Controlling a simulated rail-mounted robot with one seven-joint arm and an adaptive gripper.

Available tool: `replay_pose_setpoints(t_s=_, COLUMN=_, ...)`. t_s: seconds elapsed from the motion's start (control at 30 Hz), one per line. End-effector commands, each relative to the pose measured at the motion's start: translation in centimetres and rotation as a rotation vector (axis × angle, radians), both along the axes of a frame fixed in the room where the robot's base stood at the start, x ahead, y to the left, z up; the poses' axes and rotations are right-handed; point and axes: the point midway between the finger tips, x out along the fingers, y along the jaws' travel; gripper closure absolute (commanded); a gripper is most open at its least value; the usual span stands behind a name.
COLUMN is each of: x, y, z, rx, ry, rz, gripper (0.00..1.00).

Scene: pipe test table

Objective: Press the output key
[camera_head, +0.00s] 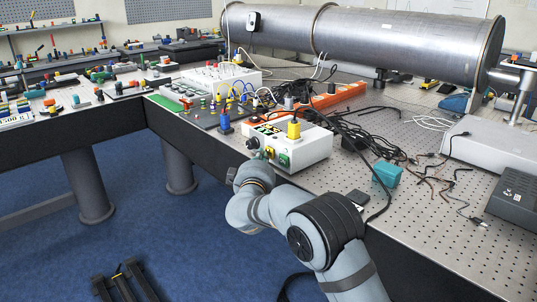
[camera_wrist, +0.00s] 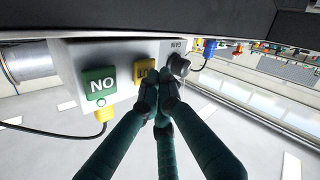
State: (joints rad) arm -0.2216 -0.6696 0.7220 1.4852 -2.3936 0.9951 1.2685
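A white control box (camera_head: 290,146) stands at the table's front edge, with its keys facing me. In the wrist view, the picture is upside down. A green key (camera_wrist: 99,86) marked ON is at the left of the box face. A yellow key (camera_wrist: 143,71) is in the middle, its lettering partly hidden by my fingers. A dark knob (camera_wrist: 178,65) marked GAIN is at the right. My gripper (camera_wrist: 160,84) is shut and empty, its dark fingertips together over the right edge of the yellow key. I cannot tell if they touch it.
A green board (camera_head: 165,103) and boxes with cables are behind left. A large metal pipe (camera_head: 400,45) spans the back. Open floor (camera_head: 170,245) lies in front.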

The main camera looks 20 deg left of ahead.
Motion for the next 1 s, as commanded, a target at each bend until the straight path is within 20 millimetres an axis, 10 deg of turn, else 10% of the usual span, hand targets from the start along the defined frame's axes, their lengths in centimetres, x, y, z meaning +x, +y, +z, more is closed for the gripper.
replay_pose_setpoints(t_s=1.0, x=0.81, y=-0.66, z=0.04, rx=0.001, ry=-0.001, rz=-0.004, gripper=1.00)
